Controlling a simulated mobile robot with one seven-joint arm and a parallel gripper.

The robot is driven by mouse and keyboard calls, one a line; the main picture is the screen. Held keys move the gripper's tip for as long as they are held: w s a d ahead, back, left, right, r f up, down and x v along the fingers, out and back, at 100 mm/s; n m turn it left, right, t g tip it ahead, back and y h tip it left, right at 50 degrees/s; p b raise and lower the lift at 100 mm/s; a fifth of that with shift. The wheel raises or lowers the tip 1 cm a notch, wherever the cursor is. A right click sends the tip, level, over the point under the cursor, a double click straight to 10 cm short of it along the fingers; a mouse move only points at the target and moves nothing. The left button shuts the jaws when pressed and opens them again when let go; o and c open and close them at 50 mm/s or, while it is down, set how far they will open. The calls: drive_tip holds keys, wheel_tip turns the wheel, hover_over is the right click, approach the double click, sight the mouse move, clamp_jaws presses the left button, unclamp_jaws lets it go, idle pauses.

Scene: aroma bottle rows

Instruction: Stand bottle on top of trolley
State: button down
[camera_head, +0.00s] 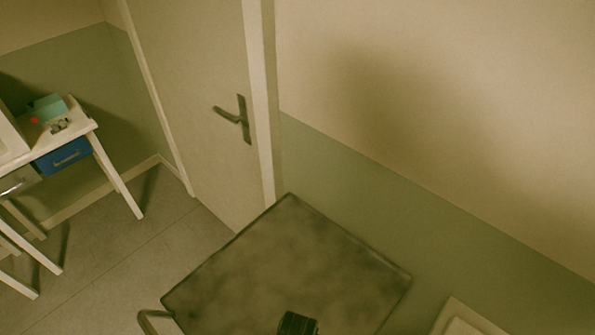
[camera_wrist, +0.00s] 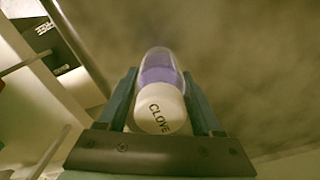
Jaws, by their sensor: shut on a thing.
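The bottle (camera_wrist: 158,72) is in the middle of the wrist view, with clear to purple glass and a white cap marked "CLOVE" facing the camera. My gripper (camera_wrist: 161,78) is shut on it, one finger along each side. The bottle's far end points away from the wrist; whether it touches anything cannot be told. The trolley (camera_head: 262,262) shows a dark, mottled, bare square top at the bottom middle of the head view. A blurred mottled surface like it fills the wrist view's background. The bottle is not seen in the head view.
A small dark block (camera_head: 298,323) shows over the trolley's near edge; I cannot tell what it is. A door (camera_head: 200,90) and wall stand behind the trolley. A white table (camera_head: 88,128) with a blue bin (camera_head: 63,155) is at left. A pale object (camera_head: 468,318) is lower right.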

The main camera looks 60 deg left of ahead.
drive_tip(key=c, duration=0.5)
unclamp_jaws()
drive_tip(key=shift+f, duration=0.2)
drive_tip(key=o, duration=0.5)
drive_tip(key=shift+c, duration=0.2)
drive_tip(key=shift+r, duration=0.1)
wheel_tip(320, 180, up, 12)
drive_tip(key=shift+r, duration=0.15)
drive_tip(key=shift+w, duration=0.1)
